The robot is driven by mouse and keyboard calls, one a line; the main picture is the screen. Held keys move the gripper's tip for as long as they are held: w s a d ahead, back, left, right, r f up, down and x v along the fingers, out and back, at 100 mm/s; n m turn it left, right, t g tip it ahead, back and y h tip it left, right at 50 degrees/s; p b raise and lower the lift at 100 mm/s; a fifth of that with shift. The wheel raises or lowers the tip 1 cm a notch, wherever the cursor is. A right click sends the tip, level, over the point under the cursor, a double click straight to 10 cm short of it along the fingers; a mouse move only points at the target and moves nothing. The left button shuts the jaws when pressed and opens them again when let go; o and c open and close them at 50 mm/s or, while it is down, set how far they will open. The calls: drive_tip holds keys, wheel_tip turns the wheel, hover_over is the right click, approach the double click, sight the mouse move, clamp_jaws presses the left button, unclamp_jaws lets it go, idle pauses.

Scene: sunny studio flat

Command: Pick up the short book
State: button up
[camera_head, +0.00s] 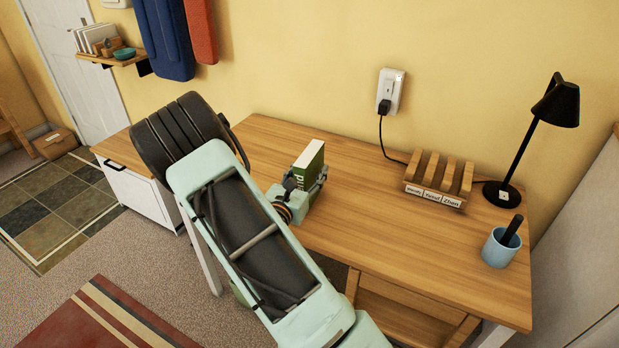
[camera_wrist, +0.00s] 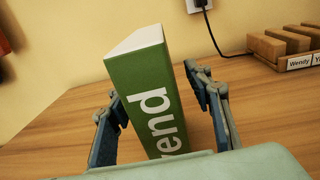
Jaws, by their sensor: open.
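The short book is green with a white page block and white lettering on its spine. It stands upright on the wooden desk in the head view (camera_head: 311,158), partly hidden by my gripper. In the wrist view the book (camera_wrist: 150,90) stands between the two fingers, leaning a little in the picture. My gripper (camera_head: 304,190) is open around the book, one finger on each side. In the wrist view my gripper (camera_wrist: 160,110) shows gaps between both fingers and the book. The book's lower end is hidden by my gripper's body.
The desk (camera_head: 400,240) also bears a wooden slotted rack (camera_head: 440,180) with name labels, a black lamp (camera_head: 505,150) and a blue cup (camera_head: 499,248) with a dark object in it. A corded plug sits in the wall outlet (camera_head: 391,90). The desk's middle is clear.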

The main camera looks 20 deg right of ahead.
sight(309, 160)
clamp_jaws()
drive_tip(key=shift+r, duration=0.1)
idle(0.5)
wheel_tip(309, 160, up, 3)
drive_tip(key=shift+r+p, duration=0.1)
drive_tip(key=shift+p, duration=0.3)
drive_tip(key=s+d+r+p, duration=0.5)
drive_tip(key=s+r+p, duration=0.3)
drive_tip(key=s+r, duration=0.2)
drive_tip(key=s, duration=0.2)
drive_tip(key=shift+s, duration=0.35)
